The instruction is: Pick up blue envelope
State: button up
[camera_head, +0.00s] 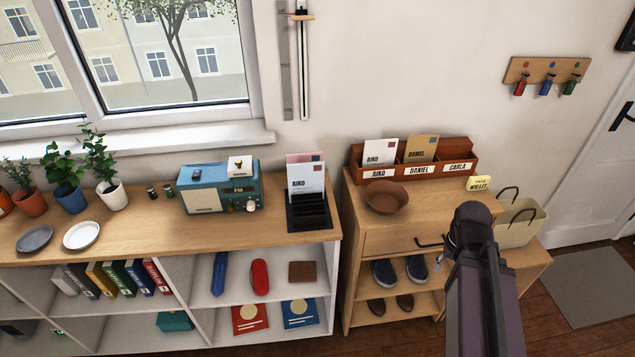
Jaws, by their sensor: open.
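No clearly blue envelope shows. A black letter rack (309,215) on the right end of the long shelf top holds a pale envelope marked AIKO (304,182), white or faintly bluish, with a pinkish envelope (292,157) behind it. Both stand upright, and their lower parts are hidden by the rack. A wooden letter sorter on the right cabinet has slots labelled AIKO, DANIEL and CARLA. A white envelope (380,151) stands in the AIKO slot and a tan envelope (421,148) in the DANIEL slot. The CARLA slot shows no envelope. My arm rises at lower right; my gripper is not visible.
A blue radio (219,188) stands left of the rack. A brown bowl (386,198) and a yellow wallet note (479,183) are on the right cabinet, near my arm. A cream bag (521,222) stands beyond it. A gap separates the two furniture pieces.

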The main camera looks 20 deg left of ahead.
aim_at(307, 177)
jog(key=z, duration=0.4)
jog(key=k, duration=1.15)
jog(key=u, duration=0.6)
jog(key=i, duration=1)
jog(key=u, duration=0.05)
